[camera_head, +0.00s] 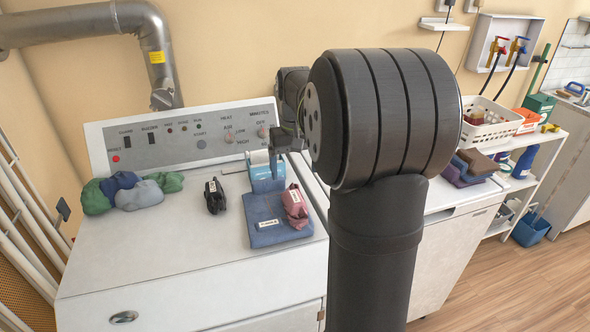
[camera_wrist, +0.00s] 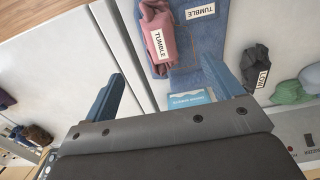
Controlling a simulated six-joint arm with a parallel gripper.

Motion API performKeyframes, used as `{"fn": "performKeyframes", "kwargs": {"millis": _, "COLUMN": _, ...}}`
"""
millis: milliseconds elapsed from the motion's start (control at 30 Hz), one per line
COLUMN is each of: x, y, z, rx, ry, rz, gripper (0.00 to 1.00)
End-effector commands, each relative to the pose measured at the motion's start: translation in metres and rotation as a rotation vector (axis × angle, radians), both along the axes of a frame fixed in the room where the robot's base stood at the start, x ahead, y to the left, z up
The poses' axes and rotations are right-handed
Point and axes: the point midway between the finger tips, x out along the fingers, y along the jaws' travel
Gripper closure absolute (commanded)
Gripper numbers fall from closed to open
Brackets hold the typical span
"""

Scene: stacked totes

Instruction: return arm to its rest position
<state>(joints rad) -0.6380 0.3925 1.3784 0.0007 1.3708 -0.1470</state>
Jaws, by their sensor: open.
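My gripper (camera_wrist: 163,84) is open and empty in the wrist view, its two blue fingers spread apart above the white machine top. In the head view my gripper (camera_head: 283,146) is small and partly hidden behind my large dark arm joint, near the control panel. A folded blue cloth (camera_head: 262,232) with a TUMBLE label lies on the machine top. A rolled pink cloth (camera_head: 295,206) lies on its right part; it also shows in the wrist view (camera_wrist: 160,30), labelled TUMBLE. A rolled black cloth (camera_head: 215,196), labelled LOW in the wrist view (camera_wrist: 256,66), lies to the left.
Green, navy and grey cloths (camera_head: 138,192) lie at the machine's left. A light-blue box (camera_head: 262,170) stands near the control panel (camera_head: 190,135). Folded cloths (camera_head: 474,168) and a white basket (camera_head: 487,125) are at right. The machine's front top is clear.

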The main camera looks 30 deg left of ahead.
Motion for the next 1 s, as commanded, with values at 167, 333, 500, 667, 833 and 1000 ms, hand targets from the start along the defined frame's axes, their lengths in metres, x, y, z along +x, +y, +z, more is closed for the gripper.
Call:
{"fn": "performKeyframes", "kwargs": {"millis": 167, "x": 0.000, "y": 0.000, "z": -0.002, "rx": -0.001, "ry": 0.001, "rz": 0.000, "gripper": 0.15}}
{"fn": "performKeyframes", "kwargs": {"millis": 333, "x": 0.000, "y": 0.000, "z": -0.019, "rx": -0.002, "ry": 0.004, "rz": 0.000, "gripper": 0.15}}
{"fn": "performKeyframes", "kwargs": {"millis": 500, "x": -0.001, "y": 0.000, "z": -0.050, "rx": -0.003, "ry": 0.004, "rz": 0.000, "gripper": 0.15}}
{"fn": "performKeyframes", "kwargs": {"millis": 667, "x": -0.001, "y": 0.000, "z": -0.082, "rx": -0.002, "ry": 0.004, "rz": 0.000, "gripper": 0.15}}
{"fn": "performKeyframes", "kwargs": {"millis": 833, "x": -0.001, "y": 0.000, "z": -0.116, "rx": -0.003, "ry": 0.004, "rz": 0.000, "gripper": 0.15}}
{"fn": "performKeyframes", "kwargs": {"millis": 1000, "x": 0.001, "y": 0.001, "z": -0.105, "rx": 0.002, "ry": -0.004, "rz": 0.000, "gripper": 0.15}}
